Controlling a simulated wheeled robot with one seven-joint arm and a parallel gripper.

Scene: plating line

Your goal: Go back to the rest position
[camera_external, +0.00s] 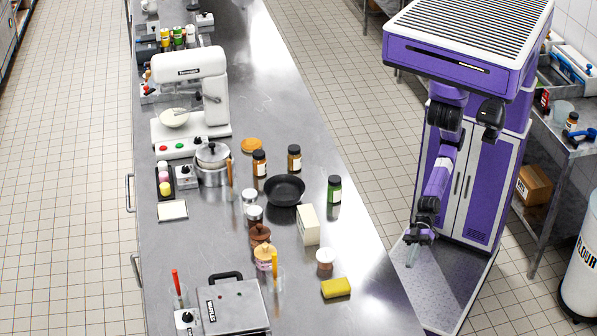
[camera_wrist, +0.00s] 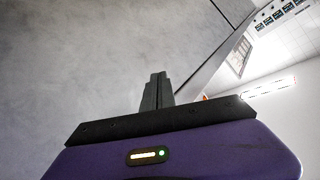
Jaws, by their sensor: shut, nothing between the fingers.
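My gripper (camera_external: 418,236) hangs low at the end of my purple arm, beside the right edge of the steel counter (camera_external: 285,80) and apart from it. The arm is bent downward in front of my purple body. In the wrist view the two dark fingers (camera_wrist: 157,92) stand together, shut with nothing between them. Beyond the fingers is a plain grey surface, and a wall and a bright lamp show at the right.
On the counter stand a black pan (camera_external: 284,190), a green-labelled jar (camera_external: 334,189), a cream block (camera_external: 308,225), a yellow sponge (camera_external: 336,288), a white mixer (camera_external: 190,92) and a press (camera_external: 232,306). A side table with a cardboard box (camera_external: 533,185) and a white drum (camera_external: 582,265) stand right.

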